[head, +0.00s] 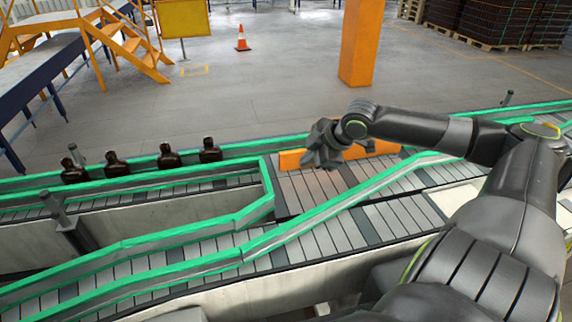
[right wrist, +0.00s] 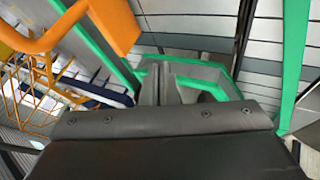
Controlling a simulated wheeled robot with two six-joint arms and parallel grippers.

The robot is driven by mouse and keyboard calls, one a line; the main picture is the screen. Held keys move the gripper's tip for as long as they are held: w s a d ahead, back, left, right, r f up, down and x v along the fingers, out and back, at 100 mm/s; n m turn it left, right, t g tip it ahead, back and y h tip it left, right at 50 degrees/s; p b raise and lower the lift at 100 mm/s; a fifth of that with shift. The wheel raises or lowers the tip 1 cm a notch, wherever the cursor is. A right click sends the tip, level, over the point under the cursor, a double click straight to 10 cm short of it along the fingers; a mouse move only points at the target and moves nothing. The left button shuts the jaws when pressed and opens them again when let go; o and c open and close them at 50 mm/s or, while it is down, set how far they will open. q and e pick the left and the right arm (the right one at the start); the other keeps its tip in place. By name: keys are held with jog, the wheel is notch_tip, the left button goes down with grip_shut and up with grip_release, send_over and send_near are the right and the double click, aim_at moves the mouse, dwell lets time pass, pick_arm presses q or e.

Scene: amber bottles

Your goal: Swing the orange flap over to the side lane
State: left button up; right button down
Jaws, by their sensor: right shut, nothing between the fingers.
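The orange flap (head: 290,160) stands upright along the far side of the conveyor junction, roughly in line with the far green rail. My right gripper (head: 316,154) is in front of it and hides its middle part. In the right wrist view the orange flap (right wrist: 117,24) shows at the upper left, beside the fingers. The right gripper's fingers (right wrist: 160,84) are together with nothing between them. I cannot tell whether the gripper touches the flap. The side lane (head: 180,255) branches toward the lower left between green rails. My left gripper is not in view.
Several amber bottles (head: 166,156) stand on the far lane at the left. Green rails (head: 268,190) edge both lanes and meet in a corner left of the junction. An orange pillar (head: 361,45) and a traffic cone (head: 242,38) stand behind on open floor.

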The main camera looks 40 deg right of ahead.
jog(key=x, duration=0.9)
jog(key=shift+w+a+p, duration=0.1)
jog(key=shift+a+p, duration=0.05)
jog(key=shift+p, duration=0.2)
jog(key=shift+w+d+r+p, duration=0.1)
jog(key=shift+w+d+p, duration=0.45)
jog(key=shift+w, duration=0.35)
jog(key=shift+w+d, duration=0.5)
jog(key=shift+w, duration=0.25)
jog(key=shift+w, duration=0.15)
